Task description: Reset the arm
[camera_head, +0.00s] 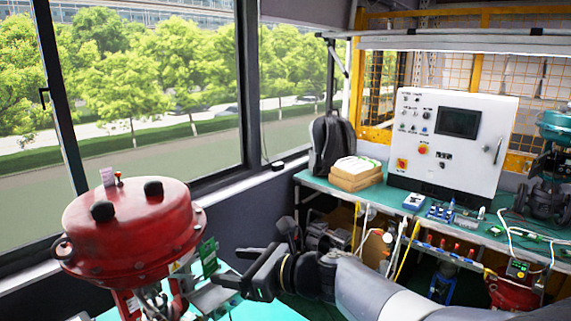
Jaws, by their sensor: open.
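My arm (370,290) reaches in from the lower right, with its grey link and black wrist low in the picture. My gripper (238,267) is at its left end. Its dark fingers point left and are apart, with nothing seen between them. A red valve actuator (130,235) with black caps on top stands at the left. A green circuit board (208,256) shows at its right side, just left of my fingertips. I cannot tell whether the fingers touch anything there.
A teal bench (395,202) stands behind at the right. It bears a white control cabinet (455,145), a backpack (331,146), cardboard boxes (356,174) and small parts. Tools and hoses crowd the space below it. Windows line the left.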

